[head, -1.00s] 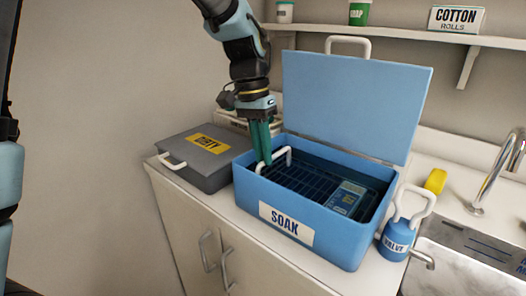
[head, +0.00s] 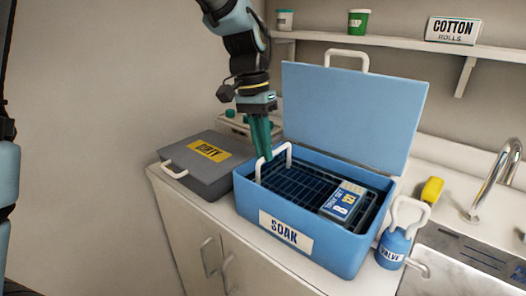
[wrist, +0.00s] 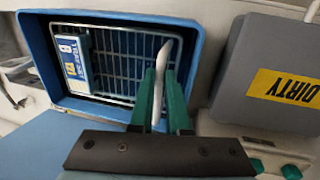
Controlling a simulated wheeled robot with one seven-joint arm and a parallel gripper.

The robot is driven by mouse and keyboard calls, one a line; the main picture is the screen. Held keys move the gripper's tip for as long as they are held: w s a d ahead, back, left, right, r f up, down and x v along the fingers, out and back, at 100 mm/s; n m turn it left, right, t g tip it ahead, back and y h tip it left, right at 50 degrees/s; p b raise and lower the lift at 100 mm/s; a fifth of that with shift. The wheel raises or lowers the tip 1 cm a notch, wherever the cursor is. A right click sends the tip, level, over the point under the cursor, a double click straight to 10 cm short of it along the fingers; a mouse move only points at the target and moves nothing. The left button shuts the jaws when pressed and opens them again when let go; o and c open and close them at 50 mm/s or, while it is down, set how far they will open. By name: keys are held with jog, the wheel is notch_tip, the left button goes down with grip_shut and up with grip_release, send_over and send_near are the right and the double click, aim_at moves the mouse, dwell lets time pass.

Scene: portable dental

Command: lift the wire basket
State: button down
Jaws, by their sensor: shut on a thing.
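The dark wire basket (head: 300,190) sits inside the blue SOAK tub (head: 255,209), near the level of its rim. A white handle (head: 289,158) rises from its left end. My gripper (head: 265,157) is shut on this handle, with green fingers on either side of it in the wrist view (wrist: 160,95). A blue and white labelled pack (head: 343,201) lies in the basket's right part. It also shows in the wrist view (wrist: 74,62). The tub's blue lid (head: 350,110) stands open behind.
A grey DIRTY box (head: 195,168) stands closed to the left of the tub. A blue valve bottle (head: 392,247) stands close to the right, before a sink (head: 465,255) with a tap. A shelf (head: 400,43) runs above.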

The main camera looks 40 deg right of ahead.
notch_tip(320, 180, up, 5)
jog(key=shift+f+p, duration=0.15)
jog(key=shift+p, duration=0.9)
jog(key=shift+d, duration=0.1)
jog(key=c, duration=0.9)
grip_release()
jog(key=shift+f, duration=0.15)
jog(key=r, duration=0.3)
jog(key=w+r+b, duration=0.1)
jog(key=r, duration=0.3)
jog(key=w+r+b, duration=0.1)
jog(key=r, duration=0.2)
jog(key=shift+a+r, duration=0.35)
jog(key=shift+w, duration=0.1)
